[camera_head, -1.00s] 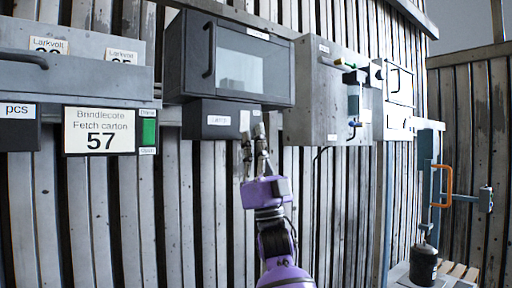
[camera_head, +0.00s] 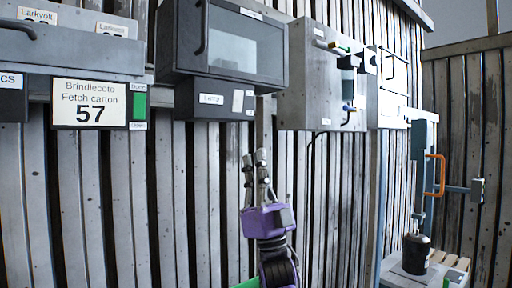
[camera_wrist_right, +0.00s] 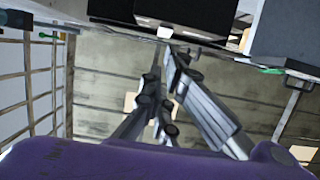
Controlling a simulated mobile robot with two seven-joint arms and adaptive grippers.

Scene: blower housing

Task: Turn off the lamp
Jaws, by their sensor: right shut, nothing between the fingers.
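A dark box labelled "Lamp" (camera_head: 212,106) hangs under a dark cabinet with a glass front (camera_head: 232,48). A white switch (camera_head: 238,100) sits on the box's face, right of the label. Its on or off position is too small to tell. My right gripper (camera_head: 255,157) points up, shut and empty, below the box with a clear gap to it. In the right wrist view the fingers (camera_wrist_right: 163,78) reach up below a dark box at the top edge (camera_wrist_right: 170,14). My left gripper is out of view.
A grey metal box with levers (camera_head: 310,85) hangs to the right, with a cable below it. At left are a drawer unit (camera_head: 60,50) and a sign reading 57 (camera_head: 88,105). A black canister (camera_head: 416,254) stands at lower right. The slatted wall below is clear.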

